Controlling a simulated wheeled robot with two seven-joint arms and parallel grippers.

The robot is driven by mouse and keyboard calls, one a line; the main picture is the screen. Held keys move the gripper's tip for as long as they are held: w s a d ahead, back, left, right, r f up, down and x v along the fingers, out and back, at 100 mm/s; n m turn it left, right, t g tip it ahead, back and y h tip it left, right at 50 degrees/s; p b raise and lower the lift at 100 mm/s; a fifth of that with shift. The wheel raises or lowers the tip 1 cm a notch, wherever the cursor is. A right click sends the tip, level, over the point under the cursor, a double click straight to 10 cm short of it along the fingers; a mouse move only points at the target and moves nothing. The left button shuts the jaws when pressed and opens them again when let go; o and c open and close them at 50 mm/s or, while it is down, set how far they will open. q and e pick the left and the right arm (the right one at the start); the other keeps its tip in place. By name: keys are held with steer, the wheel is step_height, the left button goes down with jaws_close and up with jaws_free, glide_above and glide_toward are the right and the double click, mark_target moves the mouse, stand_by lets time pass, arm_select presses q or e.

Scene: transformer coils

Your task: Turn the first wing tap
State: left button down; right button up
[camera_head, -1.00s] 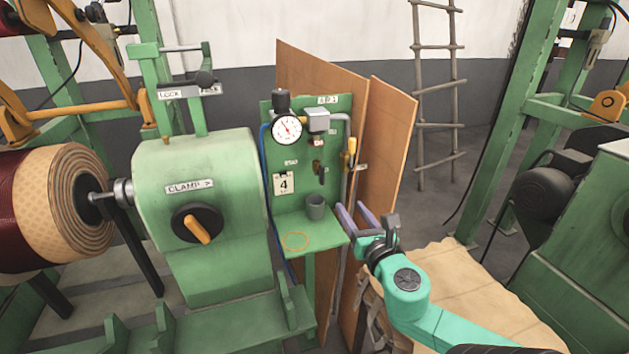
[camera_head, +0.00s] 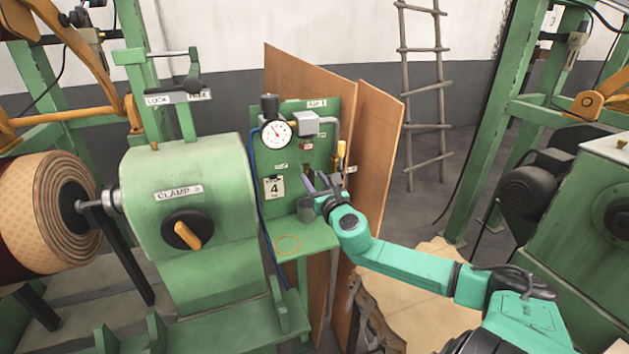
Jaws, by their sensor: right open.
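The green panel (camera_head: 322,108) stands right of the clamp housing, with a pressure gauge (camera_head: 277,133) and pipe fittings on it. A small tap with a dark handle (camera_head: 308,169) sits on the panel's lower middle; my right gripper partly hides it. My right gripper (camera_head: 321,181) is open in front of it, its fingers pointing at the panel just above the shelf. I cannot tell whether the fingers touch the tap. My left gripper is not in view.
A grey cup (camera_head: 305,208) stands on the green shelf (camera_head: 312,236) just below my right gripper. A yellow-handled item (camera_head: 341,152) is at the panel's right edge. Brown boards (camera_head: 376,130) lean behind. The clamp housing (camera_head: 190,185) is at left.

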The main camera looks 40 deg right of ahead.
jaws_close()
